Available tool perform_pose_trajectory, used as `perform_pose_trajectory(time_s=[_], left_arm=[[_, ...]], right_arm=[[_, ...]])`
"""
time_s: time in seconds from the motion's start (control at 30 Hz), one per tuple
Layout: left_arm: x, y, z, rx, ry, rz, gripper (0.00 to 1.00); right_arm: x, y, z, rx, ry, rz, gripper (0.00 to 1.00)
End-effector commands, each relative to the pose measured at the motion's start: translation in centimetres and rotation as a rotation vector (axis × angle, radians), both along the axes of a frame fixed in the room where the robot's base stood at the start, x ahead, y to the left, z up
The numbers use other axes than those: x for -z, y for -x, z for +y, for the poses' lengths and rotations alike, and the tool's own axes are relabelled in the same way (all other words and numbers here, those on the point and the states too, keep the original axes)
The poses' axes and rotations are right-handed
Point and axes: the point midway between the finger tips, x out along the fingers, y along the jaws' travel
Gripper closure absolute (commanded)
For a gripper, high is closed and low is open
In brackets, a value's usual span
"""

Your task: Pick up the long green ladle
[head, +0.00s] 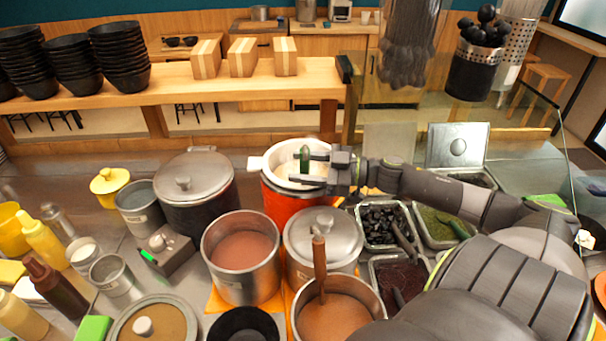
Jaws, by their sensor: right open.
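The long green ladle (304,158) stands in the white-rimmed orange pot (283,205) at the middle of the head view. Only its dark green upper handle shows; the rest is hidden inside the pot. My right gripper (302,168) reaches in from the right over the pot. Its two fingers are spread apart, and the handle shows at the gap between their tips. I cannot tell whether a finger touches it. My left gripper is not in view.
A lidded steel pot (322,240) and an open pot of pinkish-brown filling (242,255) stand in front. A brown-handled ladle (319,265) rises from a nearer pot. Topping trays (388,226) lie under my right arm. A glass guard (520,140) stands behind on the right.

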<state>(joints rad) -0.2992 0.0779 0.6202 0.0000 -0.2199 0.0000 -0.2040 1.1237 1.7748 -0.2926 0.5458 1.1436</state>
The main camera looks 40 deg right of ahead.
Motion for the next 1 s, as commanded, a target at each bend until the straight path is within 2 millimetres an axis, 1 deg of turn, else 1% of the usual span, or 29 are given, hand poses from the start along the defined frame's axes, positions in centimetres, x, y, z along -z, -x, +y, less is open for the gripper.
perform_pose_trajectory(time_s=[0.27,0.63,0.87,1.0], left_arm=[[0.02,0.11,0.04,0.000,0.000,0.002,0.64],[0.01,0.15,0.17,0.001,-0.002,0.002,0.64],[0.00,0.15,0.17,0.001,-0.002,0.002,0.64],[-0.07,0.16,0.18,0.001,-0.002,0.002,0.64]], right_arm=[[0.00,-0.09,0.07,0.001,0.000,0.000,0.51],[0.01,-0.09,0.05,0.001,0.000,0.000,0.99],[-0.02,-0.09,0.05,0.000,0.001,-0.001,1.00],[-0.64,-0.08,0.04,-0.001,0.003,-0.001,1.00]])
